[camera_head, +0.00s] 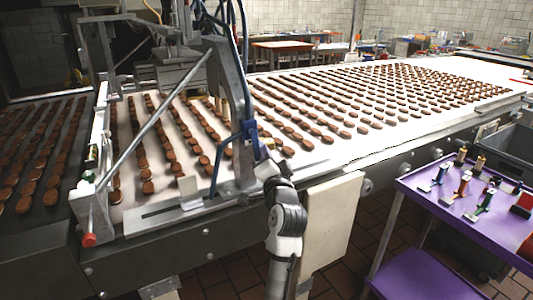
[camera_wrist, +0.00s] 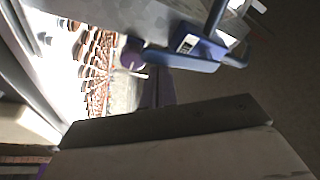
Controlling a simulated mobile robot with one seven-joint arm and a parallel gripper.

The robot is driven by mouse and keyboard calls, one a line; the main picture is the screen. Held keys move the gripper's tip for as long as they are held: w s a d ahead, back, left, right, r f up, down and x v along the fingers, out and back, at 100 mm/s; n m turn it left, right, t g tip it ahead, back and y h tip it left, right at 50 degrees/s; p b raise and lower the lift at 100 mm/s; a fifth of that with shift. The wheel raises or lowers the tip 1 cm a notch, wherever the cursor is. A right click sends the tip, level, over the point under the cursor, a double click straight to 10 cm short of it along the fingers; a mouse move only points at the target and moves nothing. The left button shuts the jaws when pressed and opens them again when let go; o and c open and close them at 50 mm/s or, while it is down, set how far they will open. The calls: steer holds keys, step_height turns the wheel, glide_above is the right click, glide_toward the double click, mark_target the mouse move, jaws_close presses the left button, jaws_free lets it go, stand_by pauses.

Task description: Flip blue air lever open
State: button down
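The blue air lever (camera_head: 250,136) sits on the side of the grey metal upright over the conveyor's near edge. In the wrist view the blue lever (camera_wrist: 180,60) is a bar with a small white label, joined to a blue tube. My gripper (camera_head: 264,157) is just below and right of the lever in the head view. Whether they touch is not clear. In the wrist view a dark block fills the lower part, and a dark purplish shape stands beneath the lever.
The conveyor (camera_head: 330,160) carries many rows of brown biscuits. A diagonal metal rod (camera_head: 155,118) and blue hoses surround the upright. A cream panel (camera_head: 330,225) stands right of my arm. A purple cart (camera_head: 450,205) with small tools is at right.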

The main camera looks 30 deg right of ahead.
steer(key=shift+a+f, duration=0.25)
steer(key=shift+a, duration=0.4)
stand_by(0.3)
steer(key=shift+d, duration=0.1)
